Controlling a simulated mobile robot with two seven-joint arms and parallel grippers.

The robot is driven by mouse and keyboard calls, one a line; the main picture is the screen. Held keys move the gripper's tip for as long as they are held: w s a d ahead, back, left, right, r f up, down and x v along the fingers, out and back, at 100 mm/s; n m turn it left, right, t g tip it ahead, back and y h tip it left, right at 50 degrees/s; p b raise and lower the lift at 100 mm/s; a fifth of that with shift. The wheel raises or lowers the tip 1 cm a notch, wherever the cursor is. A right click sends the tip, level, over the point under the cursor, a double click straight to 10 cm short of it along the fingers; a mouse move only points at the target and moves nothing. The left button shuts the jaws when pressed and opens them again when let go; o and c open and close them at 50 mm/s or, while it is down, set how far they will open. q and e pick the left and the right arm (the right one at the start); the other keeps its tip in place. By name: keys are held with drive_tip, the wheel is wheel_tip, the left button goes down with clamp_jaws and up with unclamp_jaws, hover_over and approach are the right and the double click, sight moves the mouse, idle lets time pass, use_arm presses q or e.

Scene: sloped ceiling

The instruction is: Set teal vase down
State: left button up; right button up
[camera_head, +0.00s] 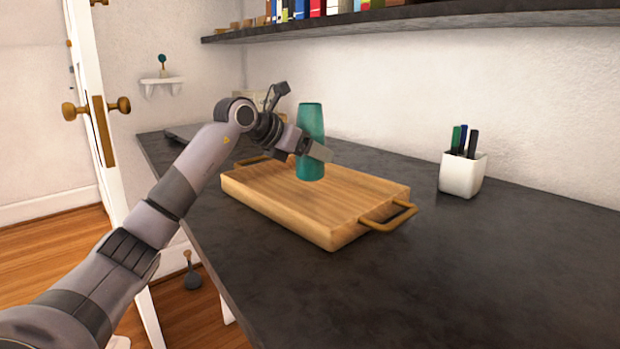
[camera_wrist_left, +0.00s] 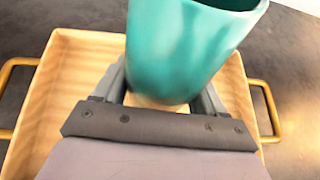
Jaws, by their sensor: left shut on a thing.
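The teal vase (camera_head: 311,122) is upright over the wooden tray (camera_head: 357,210) with metal handles, toward the tray's back part. My left gripper (camera_head: 318,148) is shut on the vase around its middle. In the left wrist view the vase (camera_wrist_left: 185,50) stands between the two fingers (camera_wrist_left: 165,95), with the light wood of the tray (camera_wrist_left: 62,90) below and around it. I cannot tell whether the vase's base touches the tray. My right gripper is not in view.
The tray lies on a dark countertop (camera_head: 440,270). A white cup (camera_head: 462,175) with several pens stands to the right. A dark shelf (camera_head: 420,14) with books hangs above. An open white door (camera_head: 100,100) is at left. The counter's front right is clear.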

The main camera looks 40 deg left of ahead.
sight(310, 168)
use_arm(q)
wheel_tip(310, 168, down, 4)
drive_tip(key=shift+r+b, duration=0.1)
drive_tip(key=shift+b, duration=0.65)
drive_tip(key=shift+f, duration=0.25)
drive_tip(key=o, duration=1.2)
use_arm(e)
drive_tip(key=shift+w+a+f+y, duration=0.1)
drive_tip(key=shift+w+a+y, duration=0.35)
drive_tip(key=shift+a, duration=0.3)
